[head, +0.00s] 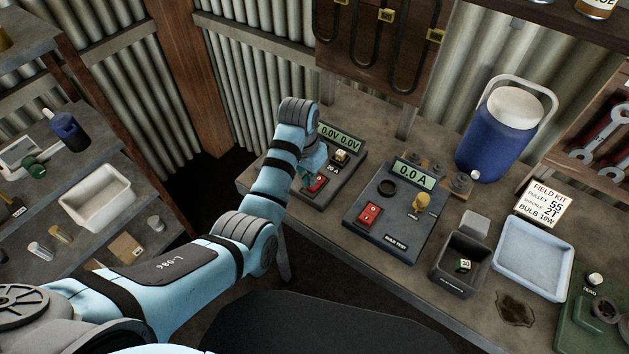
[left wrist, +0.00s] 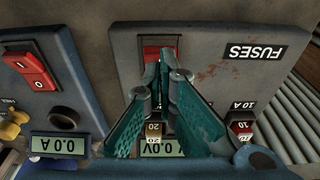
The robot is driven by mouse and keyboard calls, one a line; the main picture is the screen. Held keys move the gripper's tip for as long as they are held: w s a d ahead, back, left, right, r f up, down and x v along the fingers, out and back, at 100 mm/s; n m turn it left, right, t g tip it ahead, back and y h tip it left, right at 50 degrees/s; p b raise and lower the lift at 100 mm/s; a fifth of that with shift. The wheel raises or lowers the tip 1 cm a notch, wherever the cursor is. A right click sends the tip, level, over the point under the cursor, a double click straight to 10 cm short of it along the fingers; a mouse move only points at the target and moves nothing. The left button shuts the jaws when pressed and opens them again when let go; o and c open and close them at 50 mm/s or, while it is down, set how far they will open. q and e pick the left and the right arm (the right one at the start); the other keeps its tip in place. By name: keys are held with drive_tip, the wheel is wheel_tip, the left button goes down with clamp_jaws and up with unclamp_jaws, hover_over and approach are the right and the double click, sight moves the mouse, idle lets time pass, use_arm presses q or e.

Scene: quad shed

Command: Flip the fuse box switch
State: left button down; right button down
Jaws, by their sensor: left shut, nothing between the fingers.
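The fuse box (head: 343,179) is a grey panel on the bench with a 0.0V 0.0V display; its FUSES label shows upside down in the left wrist view (left wrist: 254,50). Its red switch (head: 318,183) also shows in the left wrist view (left wrist: 153,50), partly hidden behind my fingertips. My left gripper (head: 308,184) is shut and empty, its teal fingers pointing at the switch; it also shows in the left wrist view (left wrist: 166,63). I cannot tell whether the tips touch the switch. My right gripper is not in view.
A bulb test box (head: 385,241) with another red switch (head: 370,214) and a 0.0 A display stands right of the fuse box. Farther right are a dark bin (head: 459,277), a pale tray (head: 533,260) and a blue jug (head: 492,137). A shelf stands at the left.

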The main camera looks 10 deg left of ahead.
use_arm(q)
drive_tip(key=shift+f, duration=0.6)
wheel_tip(320, 180, up, 2)
drive_tip(key=shift+r+p, duration=0.2)
drive_tip(key=shift+p, duration=0.5)
drive_tip(key=shift+r, duration=2.3)
